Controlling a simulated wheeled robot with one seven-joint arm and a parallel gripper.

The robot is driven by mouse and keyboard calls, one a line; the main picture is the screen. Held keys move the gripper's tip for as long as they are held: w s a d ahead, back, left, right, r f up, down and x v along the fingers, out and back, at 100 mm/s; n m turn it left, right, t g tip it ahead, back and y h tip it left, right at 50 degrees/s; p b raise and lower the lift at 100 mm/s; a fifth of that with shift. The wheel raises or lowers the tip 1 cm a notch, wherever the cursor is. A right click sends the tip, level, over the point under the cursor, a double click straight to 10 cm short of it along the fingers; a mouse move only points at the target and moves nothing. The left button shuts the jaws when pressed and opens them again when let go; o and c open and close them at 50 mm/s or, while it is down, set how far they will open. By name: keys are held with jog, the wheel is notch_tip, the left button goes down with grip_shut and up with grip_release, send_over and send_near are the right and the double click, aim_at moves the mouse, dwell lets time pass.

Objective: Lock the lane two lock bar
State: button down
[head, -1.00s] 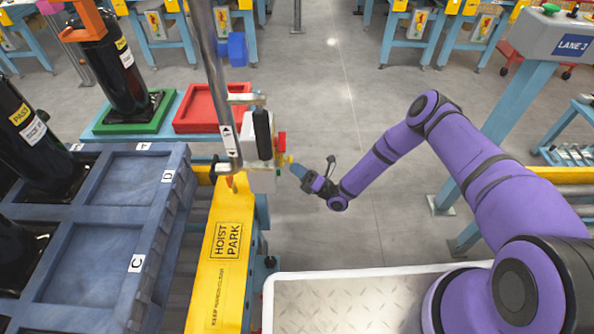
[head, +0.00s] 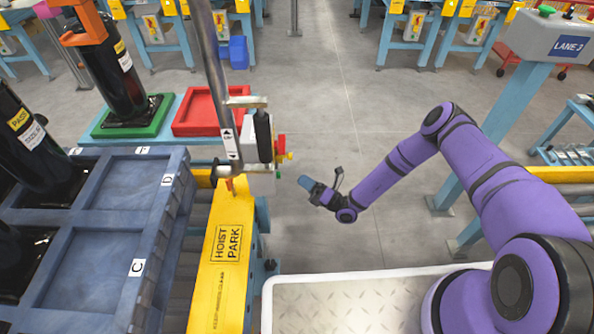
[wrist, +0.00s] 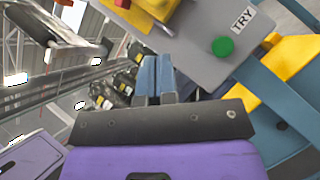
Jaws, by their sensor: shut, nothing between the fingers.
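A grey control box (head: 262,178) stands beside the hoist pole in the head view, with a red part (head: 281,144) and small yellow and green parts on its right side. In the wrist view a grey panel (wrist: 190,62) fills the upper right, with a green button (wrist: 222,46), a TRY label and yellow and red parts at its top edge. No lane two marking is readable, and I cannot tell which part is the lock bar or its position. My gripper (head: 304,183), with blue fingers, is shut and empty, apart from the box on its right; its fingers also show in the wrist view (wrist: 155,76).
A yellow HOIST PARK beam (head: 222,262) and a blue-grey pallet (head: 98,257) lie left. A red tray (head: 208,112) and dark compressors stand behind. A LANE 3 post (head: 505,125) stands right. Open floor (head: 350,110) lies beyond my arm.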

jog(key=v, duration=0.7)
jog(key=shift+d+f, duration=0.2)
jog(key=shift+d, duration=0.05)
jog(key=shift+r, duration=0.1)
jog(key=d+r+n+g+h, duration=0.2)
jog(key=r+n+g+h, duration=0.25)
jog(key=r+n, duration=0.55)
jog(key=s+d+r+n+g+h, duration=0.1)
jog(key=d+r+n+g+h, duration=0.35)
jog(key=r, duration=1.05)
jog(key=r+n+g+h, duration=0.2)
jog(key=r+n+g, duration=0.6)
jog(key=r, duration=0.4)
jog(key=s+d+r+n+t+h, duration=0.3)
jog(key=s+r, duration=0.3)
jog(key=r, duration=0.2)
jog(key=s+d+r+n+t+h, duration=0.3)
jog(key=s+r+n+h, duration=0.15)
jog(key=r, duration=0.35)
jog(key=s+d+r+n+t+h, duration=0.1)
jog(key=s+d+r+n+t, duration=0.1)
jog(key=s, duration=0.5)
jog(key=s+d+r+n+t+h, duration=0.1)
jog(key=s+d+r+t+h, duration=0.1)
jog(key=s+d+r+t, duration=0.2)
jog(key=shift+s+d+r+n+t, duration=0.4)
jog(key=shift+s+r, duration=0.9)
jog(key=shift+s, duration=0.75)
jog(key=shift+a, duration=0.15)
